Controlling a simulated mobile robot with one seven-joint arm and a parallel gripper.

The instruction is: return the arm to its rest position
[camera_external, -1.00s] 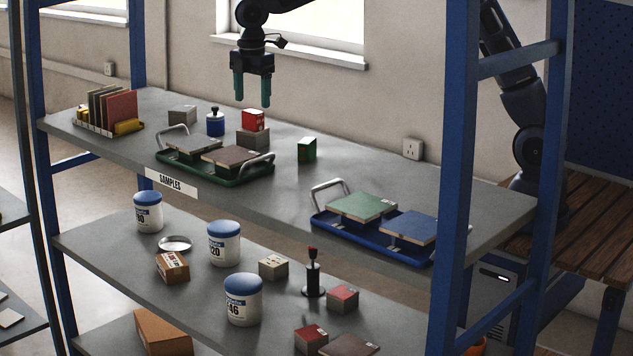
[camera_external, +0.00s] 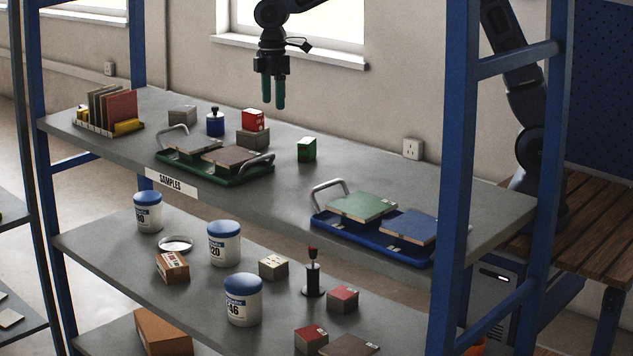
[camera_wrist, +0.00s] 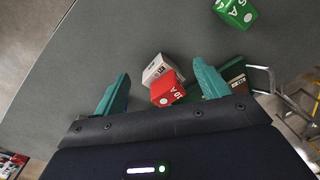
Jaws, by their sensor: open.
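My gripper (camera_external: 273,104) hangs above the back of the upper shelf in the external view, fingers pointing down, with nothing between them. In the wrist view my gripper (camera_wrist: 165,90) shows two teal fingers spread apart. Beyond them are the red block (camera_wrist: 165,90) and a grey block (camera_wrist: 156,67), clear of the fingers. In the external view the red block (camera_external: 255,120) rests on a grey-brown block (camera_external: 252,138), below and left of my gripper. My upper arm is partly hidden behind the blue rack post.
On the upper shelf (camera_external: 290,205) stand a green tray (camera_external: 243,178), a blue tray (camera_external: 338,228), a green block (camera_external: 307,149), a blue jar (camera_external: 215,123) and a tile rack (camera_external: 105,112). A blue post (camera_external: 458,170) stands at the right. Open air surrounds my gripper.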

